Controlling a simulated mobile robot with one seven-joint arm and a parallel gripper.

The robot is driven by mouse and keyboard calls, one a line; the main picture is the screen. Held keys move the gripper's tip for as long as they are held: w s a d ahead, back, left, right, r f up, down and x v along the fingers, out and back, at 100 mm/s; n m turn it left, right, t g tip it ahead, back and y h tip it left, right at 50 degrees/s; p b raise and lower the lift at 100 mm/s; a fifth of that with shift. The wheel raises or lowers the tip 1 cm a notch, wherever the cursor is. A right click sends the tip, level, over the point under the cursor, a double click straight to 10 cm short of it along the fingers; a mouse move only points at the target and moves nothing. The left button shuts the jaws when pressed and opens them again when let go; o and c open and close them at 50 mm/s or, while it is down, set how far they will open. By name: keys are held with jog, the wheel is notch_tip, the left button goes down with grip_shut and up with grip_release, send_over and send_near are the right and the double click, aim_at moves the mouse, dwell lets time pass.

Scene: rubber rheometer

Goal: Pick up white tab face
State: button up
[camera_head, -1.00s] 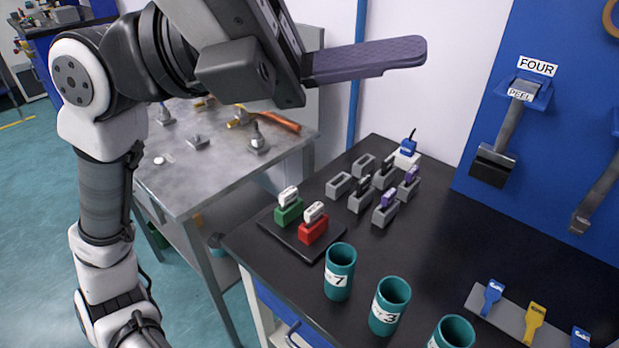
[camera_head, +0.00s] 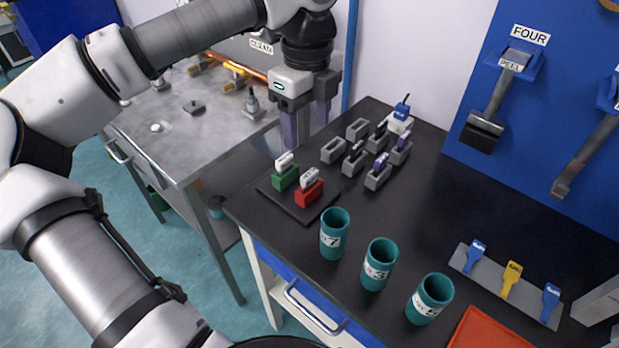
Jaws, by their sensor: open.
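Two white tabs stand in small blocks on a dark square plate (camera_head: 274,197) at the left of the black bench. One white tab (camera_head: 284,160) is in the green block (camera_head: 285,178); the other white tab (camera_head: 309,178) is in the red block (camera_head: 309,194). I cannot tell which of them is the one called the face. My gripper (camera_head: 304,148) points down with its two purple-grey fingers apart. It is empty and appears above and behind the green block, apart from both tabs.
Several grey blocks (camera_head: 333,150) stand behind, some with black or purple tabs. Three teal cups (camera_head: 334,234) stand along the front. A rack (camera_head: 500,287) with blue and yellow tags and a red tray (camera_head: 492,330) lie at right. Mid-bench is clear.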

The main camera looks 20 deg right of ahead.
jog(key=p, duration=0.1)
send_over(309, 173)
jog(key=f, duration=0.7)
jog(key=shift+s+a, duration=0.1)
jog(key=shift+s, duration=0.1)
jog(key=shift+w+f+p, duration=0.15)
jog(key=shift+f+p, duration=0.9)
jog(key=shift+f, duration=1.75)
jog(key=c, duration=1.1)
jog(key=shift+r, duration=0.1)
